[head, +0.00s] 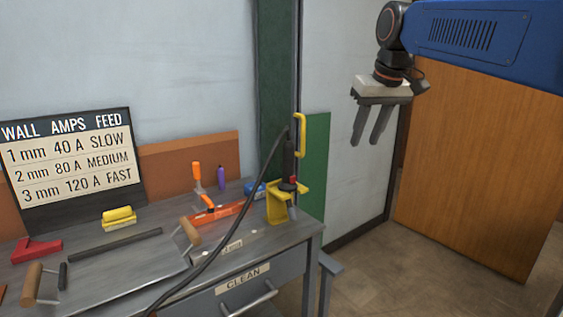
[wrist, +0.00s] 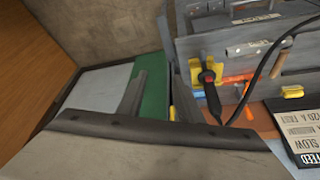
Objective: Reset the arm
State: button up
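My gripper (head: 366,143) hangs from my blue arm at the upper right of the head view, with its fingers pointing down. The fingers are apart and nothing shows between them. It is in the air to the right of the workbench, in front of the pale wall and beside the wooden door. In the wrist view my gripper (wrist: 156,82) also shows two separated fingers, with the green panel (wrist: 151,88) behind the gap. No object touches the fingers in either view.
A grey workbench (head: 285,240) at left holds a yellow torch stand (head: 278,205), orange tools, a metal sheet with wooden handles and a sign (head: 70,160). A black cable (head: 235,220) runs over its front. A wooden door (head: 480,180) stands at right. Floor (head: 370,270) between is clear.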

jog(key=s+d+f+m, duration=0.1)
jog(key=s+d+f, duration=0.3)
jog(key=s+f, duration=1)
jog(key=s+d+f+m+h, duration=0.1)
jog(key=s+d+f, duration=0.3)
jog(key=s+f, duration=1.1)
jog(key=shift+f+m, duration=0.3)
jog(key=shift+f, duration=0.45)
